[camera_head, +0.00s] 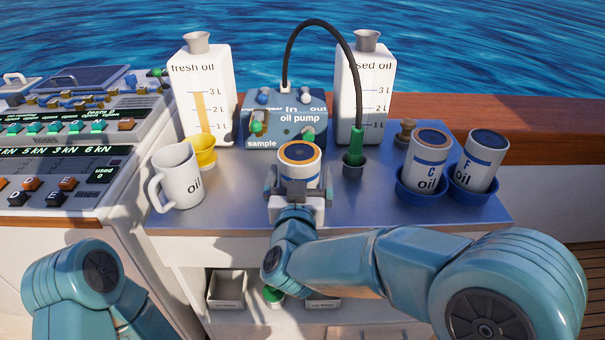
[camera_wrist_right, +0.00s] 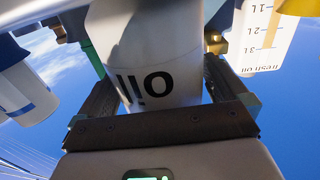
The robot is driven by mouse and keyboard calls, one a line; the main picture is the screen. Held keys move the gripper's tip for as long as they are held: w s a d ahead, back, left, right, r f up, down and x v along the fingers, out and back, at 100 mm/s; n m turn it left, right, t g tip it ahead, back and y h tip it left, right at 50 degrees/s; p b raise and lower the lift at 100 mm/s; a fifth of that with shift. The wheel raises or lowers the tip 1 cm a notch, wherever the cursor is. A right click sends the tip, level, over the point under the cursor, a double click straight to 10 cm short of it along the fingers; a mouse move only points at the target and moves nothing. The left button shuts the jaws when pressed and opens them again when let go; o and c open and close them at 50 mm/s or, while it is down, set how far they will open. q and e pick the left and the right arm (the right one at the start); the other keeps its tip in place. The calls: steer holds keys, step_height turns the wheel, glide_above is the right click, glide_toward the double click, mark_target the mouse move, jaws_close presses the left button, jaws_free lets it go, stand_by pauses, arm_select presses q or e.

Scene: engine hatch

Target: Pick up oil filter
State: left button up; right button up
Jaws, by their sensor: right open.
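A white oil filter (camera_head: 299,164) with an orange and dark top and a blue band stands upright in front of the oil pump. My right gripper (camera_head: 298,184) is open with one finger on each side of this filter. In the right wrist view the filter (camera_wrist_right: 150,50), marked "oil", sits between the open fingers (camera_wrist_right: 158,88); its lower part is hidden in the head view. Two more filters, marked C (camera_head: 428,160) and F (camera_head: 483,164), stand in blue bowls at the right. My left arm shows at the lower left, its gripper out of view.
The blue oil pump (camera_head: 287,120) stands behind, between the fresh oil bottle (camera_head: 205,95) and the used oil bottle (camera_head: 378,80). A black hose with a green end (camera_head: 354,160) arches to the right. A white mug (camera_head: 180,178) and yellow cup (camera_head: 203,152) stand left.

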steer(key=shift+w+r, duration=0.1)
steer(key=shift+r, duration=0.05)
steer(key=c, duration=0.8)
